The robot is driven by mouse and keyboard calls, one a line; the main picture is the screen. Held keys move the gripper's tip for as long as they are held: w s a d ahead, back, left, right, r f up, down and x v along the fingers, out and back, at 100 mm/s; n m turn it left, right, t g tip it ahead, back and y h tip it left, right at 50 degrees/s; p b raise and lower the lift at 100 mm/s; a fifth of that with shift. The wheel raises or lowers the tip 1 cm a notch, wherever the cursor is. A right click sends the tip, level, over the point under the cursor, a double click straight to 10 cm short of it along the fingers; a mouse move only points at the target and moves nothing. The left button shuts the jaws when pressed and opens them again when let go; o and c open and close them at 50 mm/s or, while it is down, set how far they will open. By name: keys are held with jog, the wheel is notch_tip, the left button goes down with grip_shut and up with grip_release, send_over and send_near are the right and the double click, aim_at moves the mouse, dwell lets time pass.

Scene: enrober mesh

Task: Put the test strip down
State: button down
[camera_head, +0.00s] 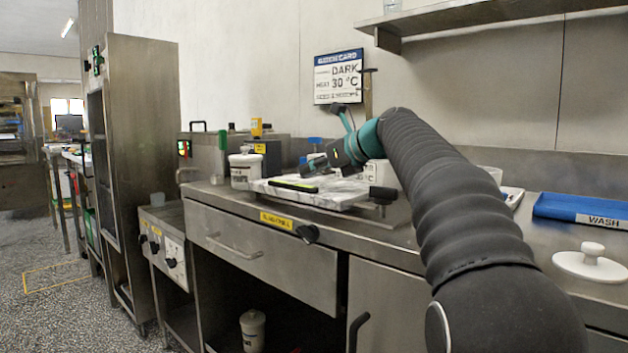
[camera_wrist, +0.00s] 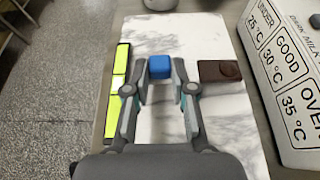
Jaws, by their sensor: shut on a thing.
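My gripper (camera_wrist: 160,75) is shut on the test strip (camera_wrist: 159,67), of which a small blue block shows between the fingertips in the wrist view. The rest of the strip, if any, is hidden from that side. The strip is over the white marble slab (camera_wrist: 190,30); I cannot tell whether it touches the slab. In the head view my gripper (camera_head: 312,168) is low over the slab (camera_head: 335,199), near its back left part, and the strip cannot be made out there.
A yellow-green and black bar (camera_wrist: 119,80) lies along the slab's left edge. A dark brown block (camera_wrist: 220,71) is on the right part. A temperature card (camera_wrist: 290,75) stands beside the slab. A white lidded pot (camera_head: 245,170) stands behind left; a blue WASH tray (camera_head: 580,208) is at right.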

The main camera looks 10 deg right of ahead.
jog(key=shift+f, duration=0.65)
jog(key=shift+f, duration=0.2)
jog(key=c, duration=1)
grip_release()
jog(key=shift+s+d+r, duration=0.15)
jog(key=shift+r, duration=0.2)
jog(key=p+v, duration=0.3)
jog(key=v, duration=0.7)
jog(key=shift+s, duration=0.15)
jog(key=shift+s+d+r, duration=0.2)
jog(key=shift+s+d, duration=0.2)
jog(key=shift+s, duration=0.1)
